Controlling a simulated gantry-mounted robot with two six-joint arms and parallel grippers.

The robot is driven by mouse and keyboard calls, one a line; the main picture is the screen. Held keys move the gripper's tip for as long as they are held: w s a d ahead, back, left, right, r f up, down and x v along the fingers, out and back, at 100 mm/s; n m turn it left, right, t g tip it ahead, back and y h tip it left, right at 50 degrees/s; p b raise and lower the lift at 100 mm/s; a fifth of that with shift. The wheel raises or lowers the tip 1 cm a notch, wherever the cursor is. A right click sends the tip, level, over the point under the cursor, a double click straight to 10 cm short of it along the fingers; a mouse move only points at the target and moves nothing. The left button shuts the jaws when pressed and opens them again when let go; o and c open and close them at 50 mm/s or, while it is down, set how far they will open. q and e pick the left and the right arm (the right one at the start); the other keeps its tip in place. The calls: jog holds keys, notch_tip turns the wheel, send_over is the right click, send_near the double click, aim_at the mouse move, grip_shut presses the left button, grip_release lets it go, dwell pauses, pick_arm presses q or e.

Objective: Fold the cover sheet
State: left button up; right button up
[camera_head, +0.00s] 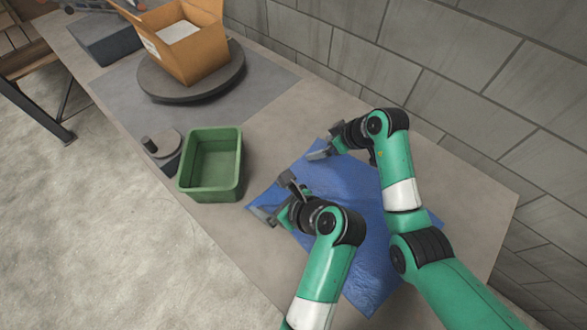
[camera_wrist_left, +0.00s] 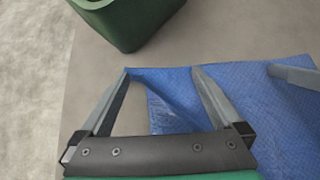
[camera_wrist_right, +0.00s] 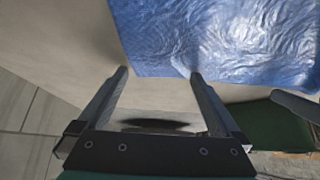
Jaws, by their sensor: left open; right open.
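The blue cover sheet (camera_head: 358,255) lies spread and slightly wrinkled on the table, partly hidden under my two arms. My left gripper (camera_head: 273,197) is open at the sheet's near-left corner. In the left wrist view, the blue sheet (camera_wrist_left: 235,100) has its corner by the left fingertip, and part of its edge shows between the open fingers (camera_wrist_left: 162,72). My right gripper (camera_head: 324,146) is open at the sheet's far-left corner. In the right wrist view, the sheet (camera_wrist_right: 220,40) has its edge close to the open fingertips (camera_wrist_right: 158,74); contact is unclear.
A green bin (camera_head: 238,165) stands just left of the sheet. Farther back, a cardboard box (camera_head: 185,55) sits on a round dark turntable (camera_head: 160,88), with a small dark device (camera_head: 163,150) near the table edge. A block wall (camera_head: 470,90) runs along the right.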

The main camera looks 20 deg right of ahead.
pick_arm(q)
jog(key=shift+f, duration=0.4)
pick_arm(e)
jog(key=shift+f, duration=0.1)
pick_arm(q)
jog(key=shift+c, duration=0.2)
pick_arm(e)
jog(key=shift+c, duration=0.2)
